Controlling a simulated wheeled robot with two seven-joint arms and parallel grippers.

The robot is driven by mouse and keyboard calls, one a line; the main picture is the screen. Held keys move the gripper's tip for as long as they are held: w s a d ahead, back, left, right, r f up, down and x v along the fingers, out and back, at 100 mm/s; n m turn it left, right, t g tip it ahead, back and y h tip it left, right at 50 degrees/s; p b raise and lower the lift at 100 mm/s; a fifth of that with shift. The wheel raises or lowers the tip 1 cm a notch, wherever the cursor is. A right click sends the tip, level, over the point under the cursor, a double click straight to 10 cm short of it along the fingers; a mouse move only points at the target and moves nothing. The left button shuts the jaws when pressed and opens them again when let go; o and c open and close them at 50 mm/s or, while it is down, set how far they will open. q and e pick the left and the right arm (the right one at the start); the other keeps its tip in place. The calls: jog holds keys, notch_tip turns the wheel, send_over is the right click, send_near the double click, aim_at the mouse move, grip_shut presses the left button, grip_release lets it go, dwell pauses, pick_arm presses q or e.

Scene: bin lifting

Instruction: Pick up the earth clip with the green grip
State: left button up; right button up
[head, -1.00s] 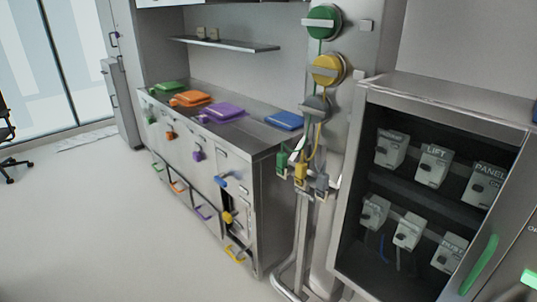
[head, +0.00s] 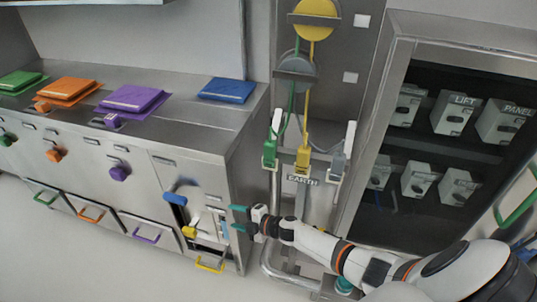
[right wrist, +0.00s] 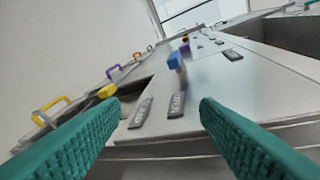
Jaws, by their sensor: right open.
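The earth clip with the green grip (head: 270,153) hangs on a rack labelled EARTH, at the left of a row of three clips on the column. A yellow-grip clip (head: 303,158) is beside it, and a grey-grip clip (head: 337,163) is at the right. My right gripper (head: 237,219) is below and left of the green clip, apart from it, in front of the steel cabinet. Its teal fingers are spread and empty, as the right wrist view (right wrist: 160,135) also shows. The clips are not visible in the right wrist view. My left gripper is not in view.
A steel counter cabinet (head: 190,140) with coloured knobs and handles stands at the left. A blue handle (head: 185,193) is close to my right gripper. An open cabinet (head: 385,85) with grey boxes stands at the right. A cable reel (head: 297,70) hangs above the clips.

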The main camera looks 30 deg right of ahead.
jog(key=w+a+r+n+g+y, duration=0.1)
jog(key=w+r+n+y, duration=0.1)
jog(key=w+r+n, duration=0.3)
jog(key=a+r+n+y, duration=0.2)
jog(key=r+n, duration=0.1)
jog(key=r, duration=0.3)
notch_tip(320, 180, up, 20)
jog(key=n+g+h+b, duration=0.1)
jog(key=n+g+h, duration=0.8)
jog(key=n, duration=0.7)
send_over(269, 149)
jog(key=s+d, duration=0.1)
jog(key=d, duration=0.2)
jog(key=x, duration=0.5)
jog(key=shift+f+p, duration=0.3)
jog(key=shift+f, duration=0.1)
jog(key=shift+p+x, duration=0.65)
jog(key=shift+x, duration=2.05)
jog(key=shift+w, duration=0.15)
grip_shut()
pick_arm(q)
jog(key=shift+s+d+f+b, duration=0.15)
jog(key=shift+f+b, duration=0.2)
jog(key=shift+b, duration=0.35)
pick_arm(e)
notch_tip(269, 149, up, 10)
jog(key=shift+r, duration=0.1)
